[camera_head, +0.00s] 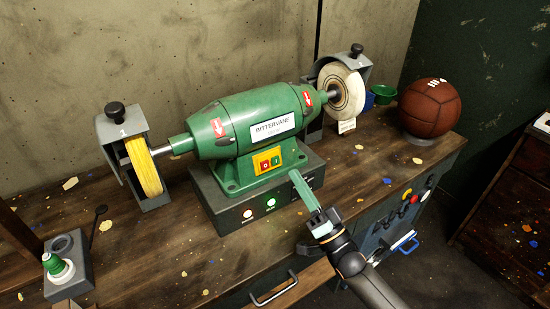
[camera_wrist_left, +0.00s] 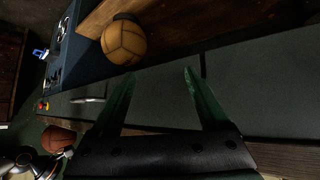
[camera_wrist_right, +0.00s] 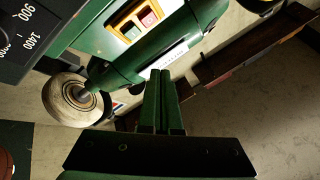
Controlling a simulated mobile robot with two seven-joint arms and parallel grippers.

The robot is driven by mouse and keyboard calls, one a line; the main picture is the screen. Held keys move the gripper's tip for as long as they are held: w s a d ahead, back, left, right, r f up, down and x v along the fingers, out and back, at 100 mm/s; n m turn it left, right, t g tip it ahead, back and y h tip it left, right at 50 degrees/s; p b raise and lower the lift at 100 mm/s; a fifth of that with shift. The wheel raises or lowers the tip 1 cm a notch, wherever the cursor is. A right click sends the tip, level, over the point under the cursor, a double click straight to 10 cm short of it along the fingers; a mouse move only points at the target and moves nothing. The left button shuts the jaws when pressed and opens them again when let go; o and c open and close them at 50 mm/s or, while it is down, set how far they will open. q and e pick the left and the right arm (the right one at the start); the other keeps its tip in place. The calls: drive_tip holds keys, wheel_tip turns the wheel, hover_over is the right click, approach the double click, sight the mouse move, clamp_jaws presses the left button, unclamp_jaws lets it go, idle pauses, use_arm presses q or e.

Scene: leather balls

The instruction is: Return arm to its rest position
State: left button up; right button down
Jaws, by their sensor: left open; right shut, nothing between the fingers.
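My right gripper (camera_head: 296,178) reaches in from the lower right of the head view. Its green fingers are together and empty, in front of the green polishing machine (camera_head: 255,115), above the right part of its dark base. In the right wrist view the shut fingers (camera_wrist_right: 161,74) point toward the machine's green body (camera_wrist_right: 120,60); I cannot tell whether they touch it. My left gripper is outside the head view. In the left wrist view its fingers (camera_wrist_left: 158,72) are spread wide with nothing between them.
A brown ball (camera_head: 429,107) rests on a stand at the bench's right end. The machine carries a yellow wheel (camera_head: 144,167) and a white wheel (camera_head: 342,92). A tan ball (camera_wrist_left: 124,42) lies beyond my left fingers.

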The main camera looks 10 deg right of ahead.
drive_tip(key=s+f+g+h, duration=0.2)
drive_tip(key=f+g, duration=0.1)
drive_tip(key=f, duration=0.1)
drive_tip(key=s+f+n+g+h, duration=0.1)
drive_tip(key=s+f+g+h, duration=0.1)
drive_tip(key=f+g+h, duration=0.1)
drive_tip(key=s+f+g+h, duration=0.2)
drive_tip(key=f+g, duration=0.1)
drive_tip(key=f, duration=0.2)
drive_tip(key=shift+s+d+f+n, duration=0.15)
drive_tip(key=shift+s+f+n, duration=0.15)
drive_tip(key=shift+s, duration=0.05)
drive_tip(key=s+d+f+n+g+h, duration=0.2)
drive_tip(key=s+g, duration=0.3)
drive_tip(key=s, duration=0.6)
drive_tip(key=s+d+f+n+g+h, duration=0.1)
drive_tip(key=s+d+f+g, duration=0.3)
drive_tip(key=s, duration=0.6)
drive_tip(key=w+a+f+t+y+p, duration=0.2)
drive_tip(key=w+a+f+t+p, duration=0.1)
drive_tip(key=w+a+f+t, duration=0.1)
drive_tip(key=shift+a+f+t+p, duration=0.3)
drive_tip(key=shift+a+f+t, duration=0.2)
drive_tip(key=shift+a+f, duration=0.4)
